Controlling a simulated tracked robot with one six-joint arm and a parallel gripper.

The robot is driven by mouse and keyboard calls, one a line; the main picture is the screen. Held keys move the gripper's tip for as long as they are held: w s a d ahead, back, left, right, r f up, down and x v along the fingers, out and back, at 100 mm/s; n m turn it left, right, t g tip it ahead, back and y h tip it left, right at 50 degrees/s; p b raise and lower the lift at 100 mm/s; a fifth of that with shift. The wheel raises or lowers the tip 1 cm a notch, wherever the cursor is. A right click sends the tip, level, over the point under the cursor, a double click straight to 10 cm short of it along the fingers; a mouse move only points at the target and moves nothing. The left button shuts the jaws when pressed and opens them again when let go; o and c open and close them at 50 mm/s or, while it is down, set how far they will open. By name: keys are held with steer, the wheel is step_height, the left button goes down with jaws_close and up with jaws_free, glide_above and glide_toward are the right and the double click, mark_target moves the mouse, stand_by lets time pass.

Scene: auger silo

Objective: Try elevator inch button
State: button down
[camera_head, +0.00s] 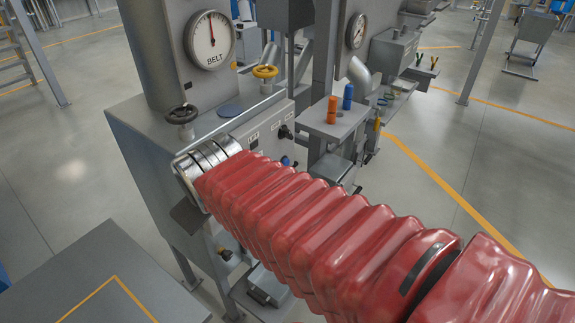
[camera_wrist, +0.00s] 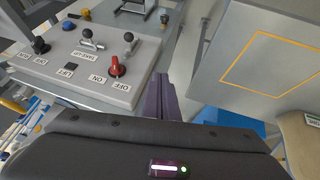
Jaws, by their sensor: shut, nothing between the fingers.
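A grey control panel (camera_wrist: 90,68) lies at the left of the wrist view. In the head view the panel (camera_head: 262,130) is partly hidden behind my red-sleeved arm. The blue button (camera_head: 285,160) shows past the arm, but my fingers cannot be made out.
A BELT gauge (camera_head: 210,40) is above the cabinet, with a black handwheel (camera_head: 181,114) and yellow handwheel (camera_head: 265,72) below it. Orange (camera_head: 332,109) and blue (camera_head: 348,96) cylinders stand on a stand to the right. A grey platform (camera_head: 95,280) is at lower left. Open floor lies right.

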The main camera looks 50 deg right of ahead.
steer(key=w+d+f+n+h, duration=0.1)
steer(key=w+d, duration=0.2)
steer(key=d, duration=0.4)
steer(key=w+d+f+n+h, duration=0.2)
steer(key=w+d, duration=0.2)
steer(key=d, duration=0.4)
steer(key=n+t+h, duration=0.1)
steer(key=n+t, duration=0.1)
steer(key=n, duration=0.4)
glide_toward(285, 163)
steer(key=s+r, duration=0.2)
steer(key=s+d+f+n+t, duration=0.1)
steer(key=s+d+f+n, duration=0.2)
steer(key=s+d+f, duration=0.2)
step_height(285, 163, down, 4)
steer(key=shift+d+r+t+y, duration=0.2)
steer(key=shift+d+t+y, duration=0.15)
steer(key=shift+d, duration=0.3)
steer(key=w, duration=0.8)
steer(key=shift+w+a, duration=0.35)
steer(key=shift+a, duration=0.05)
steer(key=shift+w+r, duration=0.1)
steer(key=shift+w, duration=0.3)
